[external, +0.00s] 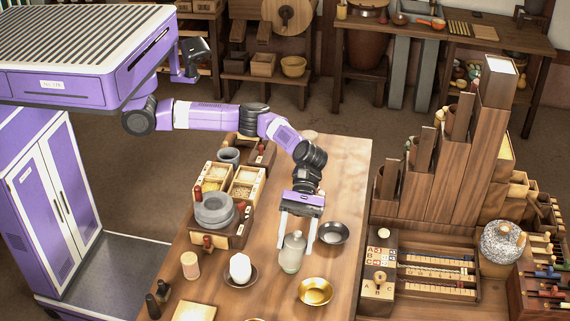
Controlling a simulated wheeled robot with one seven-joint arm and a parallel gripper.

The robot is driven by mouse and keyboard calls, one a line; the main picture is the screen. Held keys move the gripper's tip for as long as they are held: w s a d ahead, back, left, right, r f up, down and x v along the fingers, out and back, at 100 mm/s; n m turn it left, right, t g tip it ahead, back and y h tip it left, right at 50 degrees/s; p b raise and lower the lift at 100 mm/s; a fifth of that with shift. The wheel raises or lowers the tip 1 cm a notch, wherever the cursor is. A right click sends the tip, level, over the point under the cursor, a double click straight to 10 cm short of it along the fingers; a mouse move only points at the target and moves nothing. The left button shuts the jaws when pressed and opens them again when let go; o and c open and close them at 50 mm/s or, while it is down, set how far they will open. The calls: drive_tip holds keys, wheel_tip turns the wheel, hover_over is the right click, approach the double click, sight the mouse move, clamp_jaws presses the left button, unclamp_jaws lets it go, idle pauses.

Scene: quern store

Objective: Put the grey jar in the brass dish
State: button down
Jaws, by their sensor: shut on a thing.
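The grey jar (292,256) is upright, a pale grey rounded body with a narrower top. My gripper (296,244) points down over the table with its two white fingers on either side of the jar, shut on it. I cannot tell whether the jar's base touches the table. The brass dish (315,291), shiny, gold and shallow, lies just in front and to the right of the jar. It looks empty. The jar is not over it.
A dark bowl (333,233) stands behind the brass dish. A saucer with a white lump (240,269) is left of the jar. A stone quern (214,211) and grain boxes (246,183) stand further left. Bare wood (344,180) lies along the table's right side.

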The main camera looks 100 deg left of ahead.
sight(286, 241)
drive_tip(key=s+d+r+p, duration=0.1)
drive_tip(key=p, duration=0.2)
drive_tip(key=shift+s+d+r, duration=0.3)
drive_tip(key=shift+s+r, duration=0.05)
drive_tip(key=shift+r, duration=0.05)
drive_tip(key=shift+s+d+p, duration=0.15)
drive_tip(key=shift+s+p, duration=0.05)
drive_tip(key=shift+p, duration=1)
drive_tip(key=p, duration=0.2)
drive_tip(key=shift+w+f+t+p, duration=0.1)
drive_tip(key=shift+f+t+p, duration=0.05)
drive_tip(key=shift+t+p, duration=0.25)
drive_tip(key=w+a+f+n+t+y+p, duration=0.3)
drive_tip(key=w+a+f+n+t+p, duration=0.15)
drive_tip(key=w+a, duration=0.35)
drive_tip(key=shift+t, duration=0.45)
drive_tip(key=f, duration=0.6)
drive_tip(key=f+b, duration=0.1)
drive_tip(key=f, duration=0.6)
drive_tip(key=a+f, duration=0.1)
drive_tip(key=f, duration=0.5)
drive_tip(key=shift+s+f+b, duration=0.3)
drive_tip(key=shift+s+b, duration=0.05)
drive_tip(key=shift+s, duration=0.05)
drive_tip(key=shift+f, duration=0.1)
drive_tip(key=shift+c, duration=2.3)
unclamp_jaws()
drive_tip(key=shift+f, duration=0.15)
